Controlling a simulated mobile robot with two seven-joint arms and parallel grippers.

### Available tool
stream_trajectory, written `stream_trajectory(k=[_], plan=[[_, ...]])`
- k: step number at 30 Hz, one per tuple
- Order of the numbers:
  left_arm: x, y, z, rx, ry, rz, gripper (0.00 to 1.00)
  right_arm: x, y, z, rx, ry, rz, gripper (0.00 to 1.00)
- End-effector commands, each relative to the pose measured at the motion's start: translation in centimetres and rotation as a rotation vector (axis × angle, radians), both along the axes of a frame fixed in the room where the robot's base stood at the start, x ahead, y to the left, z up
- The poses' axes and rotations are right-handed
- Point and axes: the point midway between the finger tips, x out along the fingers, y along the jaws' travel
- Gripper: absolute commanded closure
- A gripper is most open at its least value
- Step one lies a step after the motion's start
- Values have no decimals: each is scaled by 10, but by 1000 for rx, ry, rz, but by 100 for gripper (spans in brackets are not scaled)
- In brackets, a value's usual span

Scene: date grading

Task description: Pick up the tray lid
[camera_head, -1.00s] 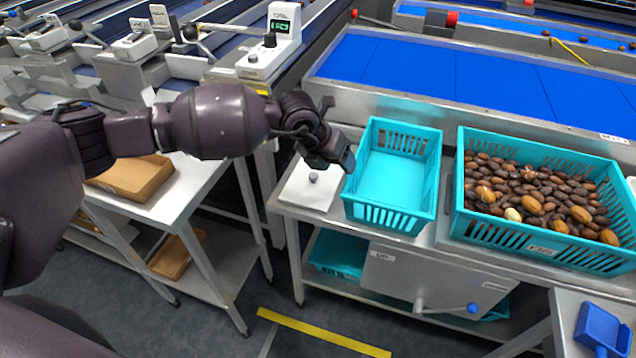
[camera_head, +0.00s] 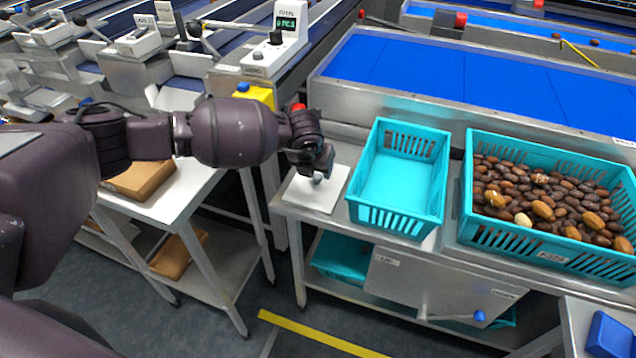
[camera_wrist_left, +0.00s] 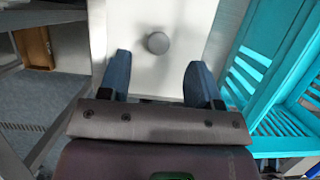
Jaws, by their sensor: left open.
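The tray lid (camera_head: 311,195) is a flat white plate with a small grey round knob, lying on the steel table left of the empty teal crate. My left gripper (camera_head: 319,177) is over the lid, close to the knob, and partly covers it in the head view. In the left wrist view the lid (camera_wrist_left: 137,75) lies below my open left gripper (camera_wrist_left: 157,78). The knob (camera_wrist_left: 158,43) shows just beyond the fingertips, roughly midway between them, and nothing is held. Whether the fingers touch the lid cannot be told. My right gripper is not in view.
The empty teal crate (camera_head: 398,218) stands just right of the lid, close to my left gripper. A larger teal crate (camera_head: 480,228) full of dates stands further right. A blue conveyor (camera_head: 440,70) runs behind, and a white-topped table (camera_head: 185,185) stands to the left.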

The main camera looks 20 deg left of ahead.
Motion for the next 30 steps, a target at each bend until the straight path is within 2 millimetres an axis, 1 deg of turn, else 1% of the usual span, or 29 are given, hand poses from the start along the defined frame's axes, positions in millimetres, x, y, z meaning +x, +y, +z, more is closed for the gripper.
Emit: stream_trajectory(k=[1, 3, 6, 9, 12, 19, 20, 27, 30], plan=[[2, 0, -9, 1, 4, 0, 42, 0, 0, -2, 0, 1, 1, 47], [5, 1, -20, 2, 7, 1, 42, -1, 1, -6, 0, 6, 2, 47], [10, 1, -34, 1, 7, 0, 42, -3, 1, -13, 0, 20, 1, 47], [14, 1, -42, 1, 6, -1, 42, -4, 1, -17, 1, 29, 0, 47], [17, 1, -45, 1, 4, -1, 42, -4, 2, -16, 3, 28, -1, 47], [17, 1, -44, 0, 2, -1, 42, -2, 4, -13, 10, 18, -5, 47], [17, 1, -44, 0, 2, -1, 45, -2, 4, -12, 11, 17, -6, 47], [17, 1, -44, 0, 2, 0, 82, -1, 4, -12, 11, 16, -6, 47], [17, 1, -44, 0, 2, 0, 95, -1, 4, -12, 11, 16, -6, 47]])
